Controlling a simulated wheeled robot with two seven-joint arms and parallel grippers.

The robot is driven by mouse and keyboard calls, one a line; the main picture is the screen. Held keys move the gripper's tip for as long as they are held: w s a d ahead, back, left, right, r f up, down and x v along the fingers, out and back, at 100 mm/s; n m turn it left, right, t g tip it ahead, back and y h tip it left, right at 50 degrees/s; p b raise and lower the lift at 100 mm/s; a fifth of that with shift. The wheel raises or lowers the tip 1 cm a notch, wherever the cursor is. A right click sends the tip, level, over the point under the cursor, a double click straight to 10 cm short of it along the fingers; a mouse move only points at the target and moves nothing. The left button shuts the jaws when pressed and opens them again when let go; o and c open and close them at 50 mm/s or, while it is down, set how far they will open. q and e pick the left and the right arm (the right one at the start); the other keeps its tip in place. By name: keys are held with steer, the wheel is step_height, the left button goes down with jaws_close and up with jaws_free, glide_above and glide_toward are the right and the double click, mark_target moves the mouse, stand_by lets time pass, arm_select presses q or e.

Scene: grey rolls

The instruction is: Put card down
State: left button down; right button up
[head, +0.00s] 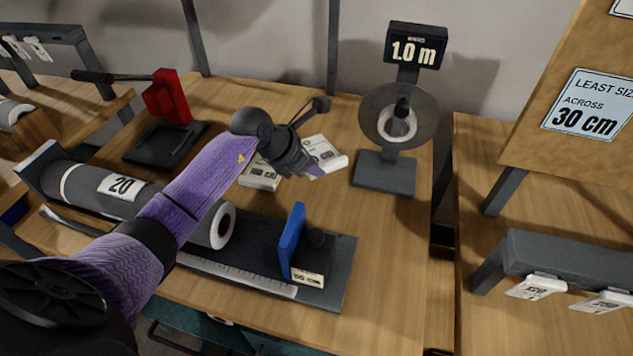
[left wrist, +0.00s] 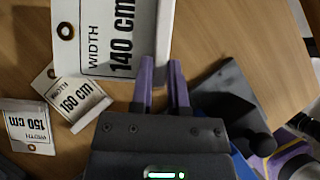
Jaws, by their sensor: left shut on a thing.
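My left gripper (head: 312,172) is over the middle of the wooden table. Its purple fingers (left wrist: 160,68) are shut on the lower edge of a white card (head: 328,153). In the left wrist view this card (left wrist: 125,35) reads "WIDTH 140 cm" and has an eyelet. It looks larger and nearer the camera than the two other cards, but its height above the table is hard to tell. A 160 cm card (left wrist: 75,100) and a 150 cm card (left wrist: 28,125) lie beside it. In the head view, a card (head: 262,173) lies just left of the gripper.
A grey roll marked 20 (head: 90,188) lies on a measuring bed with a blue stop (head: 292,240). A dial stand (head: 385,175) under a 1.0 m sign (head: 414,48) stands right of the held card. Bare wood lies right of the stop.

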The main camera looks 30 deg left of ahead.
mark_target(323, 198)
arm_select(q)
step_height(323, 198, down, 8)
steer(key=b, duration=0.2)
steer(key=shift+b, duration=0.3)
steer(key=shift+r, duration=0.1)
steer(key=c, duration=1.1)
jaws_free()
steer(key=shift+f, duration=0.2)
steer(key=o, duration=0.5)
arm_select(e)
steer(key=f, duration=0.1)
steer(key=s+d+f, duration=0.1)
steer(key=d+f, duration=0.1)
steer(key=shift+s+d, duration=0.15)
steer(key=shift+s, duration=0.1)
arm_select(q)
steer(key=shift+r, duration=0.15)
arm_select(e)
steer(key=shift+r, duration=0.1)
